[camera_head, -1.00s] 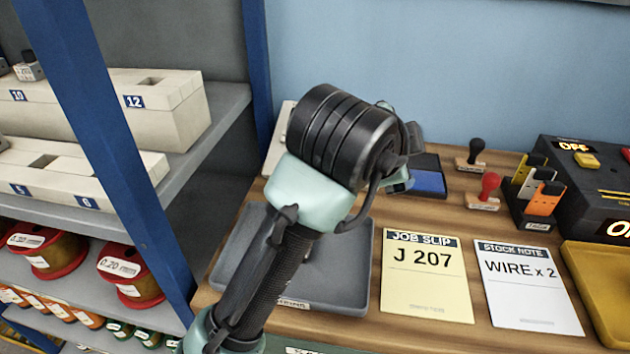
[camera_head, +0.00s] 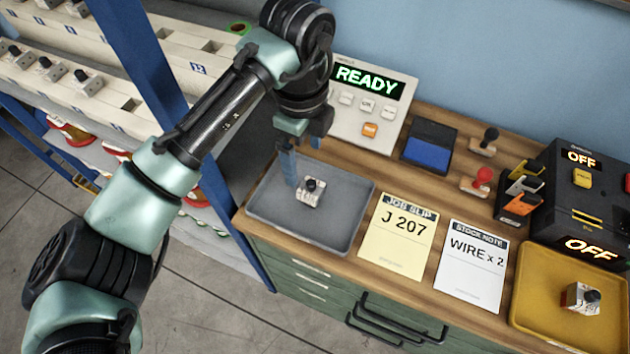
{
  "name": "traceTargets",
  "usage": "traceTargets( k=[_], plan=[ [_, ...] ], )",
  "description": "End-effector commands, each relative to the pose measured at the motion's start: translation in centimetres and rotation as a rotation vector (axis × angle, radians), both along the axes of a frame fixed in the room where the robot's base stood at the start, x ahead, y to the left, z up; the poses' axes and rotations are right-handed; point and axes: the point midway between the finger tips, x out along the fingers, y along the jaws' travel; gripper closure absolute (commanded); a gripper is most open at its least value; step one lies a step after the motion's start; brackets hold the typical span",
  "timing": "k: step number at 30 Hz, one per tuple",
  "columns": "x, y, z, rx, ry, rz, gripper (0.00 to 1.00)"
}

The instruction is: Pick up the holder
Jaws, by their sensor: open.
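A small white holder (camera_head: 312,192) with a black knob sits in the grey tray (camera_head: 262,213) on the wooden bench. My gripper (camera_head: 300,165) points down over the back left of this tray, with its fingers close to the holder. It is open and empty. One finger overlaps the holder's left side in the picture, and I cannot tell whether it touches.
A console (camera_head: 371,105) reading READY stands behind the grey tray. A job slip (camera_head: 398,236) and a stock note (camera_head: 468,265) lie right of it. A blue ink pad (camera_head: 428,150), stamps and a black box (camera_head: 585,195) stand further right. The shelf rack (camera_head: 150,95) at left bears similar holders.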

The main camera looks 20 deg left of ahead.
Motion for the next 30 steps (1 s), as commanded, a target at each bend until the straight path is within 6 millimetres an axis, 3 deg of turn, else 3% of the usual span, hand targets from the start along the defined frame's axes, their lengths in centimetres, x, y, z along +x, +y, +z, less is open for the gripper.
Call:
traceTargets(
  k=[9, 16, 24, 30],
  plan=[
    [0.0, -0.1, -5.4, -0.001, -0.001, 0.002, 0.10],
    [0.2, -0.2, -7.0, 0.000, -0.002, 0.001, 0.10],
    [0.4, -0.5, -10.9, 0.000, -0.002, 0.001, 0.10],
    [0.5, -0.5, -11.4, 0.000, -0.004, 0.000, 0.10]
  ],
)
